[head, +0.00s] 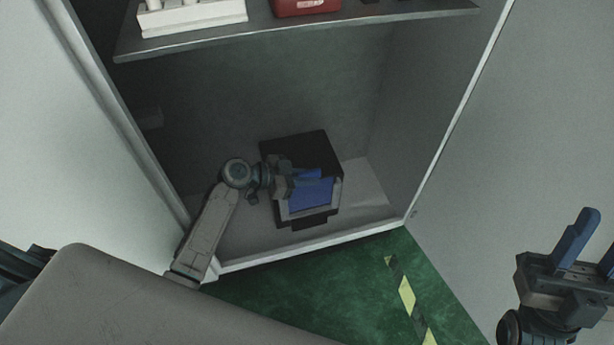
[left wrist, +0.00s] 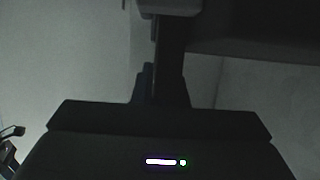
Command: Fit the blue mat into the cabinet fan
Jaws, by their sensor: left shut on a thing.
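The cabinet fan (head: 303,146) is a black box on the cabinet floor, with a pale grey frame (head: 336,198) at its front. The blue mat (head: 312,196) is a flat blue piece at this frame. I cannot tell whether it is fully seated. My left gripper (head: 305,176) reaches in from the left and is shut on the mat near its upper left edge; the fingers hide part of it. The left wrist view is very dark and does not show the mat clearly. My right gripper (head: 588,248) is open and empty, outside the cabinet at the lower right.
A shelf (head: 300,32) above the fan carries a white rack (head: 192,16) and a red box (head: 306,7). The cabinet side walls and front edge (head: 310,243) bound the space. Some cabinet floor (head: 368,190) right of the fan is bare.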

